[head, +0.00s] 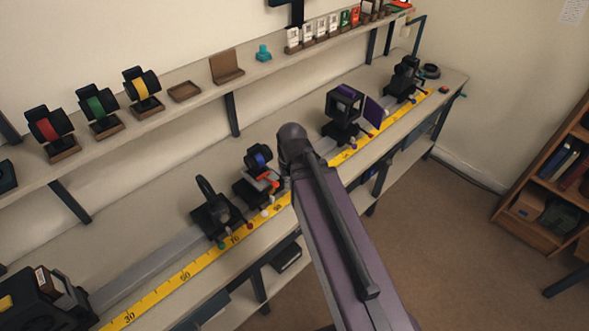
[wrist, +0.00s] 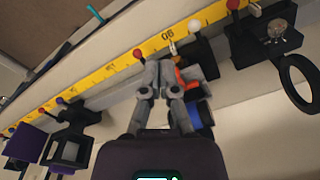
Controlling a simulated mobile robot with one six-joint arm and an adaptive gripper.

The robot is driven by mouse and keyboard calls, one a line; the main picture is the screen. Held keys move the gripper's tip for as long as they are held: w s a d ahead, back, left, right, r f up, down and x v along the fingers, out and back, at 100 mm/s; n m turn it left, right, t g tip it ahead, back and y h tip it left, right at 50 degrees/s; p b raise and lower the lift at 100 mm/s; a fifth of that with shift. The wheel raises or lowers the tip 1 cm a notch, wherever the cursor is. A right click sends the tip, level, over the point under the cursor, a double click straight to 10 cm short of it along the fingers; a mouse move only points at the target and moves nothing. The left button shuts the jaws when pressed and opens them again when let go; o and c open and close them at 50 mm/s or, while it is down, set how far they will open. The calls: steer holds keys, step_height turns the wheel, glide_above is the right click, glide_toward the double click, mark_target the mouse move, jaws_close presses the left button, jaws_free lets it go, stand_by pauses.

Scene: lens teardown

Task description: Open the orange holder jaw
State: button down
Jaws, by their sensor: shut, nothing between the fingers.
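The orange holder jaw (head: 267,177) is on a black holder on the bench rail, just left of my arm in the head view, with a blue round part (head: 259,156) above it. In the wrist view the orange jaw (wrist: 182,77) shows just right of my gripper, partly hidden by a finger, and the blue part (wrist: 206,113) is beside it. My gripper (wrist: 163,68) is shut and empty, its fingertips close beside the jaw. I cannot tell whether they touch it. In the head view my gripper is hidden behind my arm.
A yellow scale (head: 185,276) runs along the bench front. A black holder with a ring (head: 212,213) stands left of the jaw, and a black frame holder (head: 343,112) with purple parts stands right. A shelf (head: 197,100) with spools and cards runs above.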

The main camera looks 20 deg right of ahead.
steer(key=shift+s+a+f, duration=0.15)
steer(key=shift+s+a, duration=0.6)
steer(key=shift+s, duration=0.25)
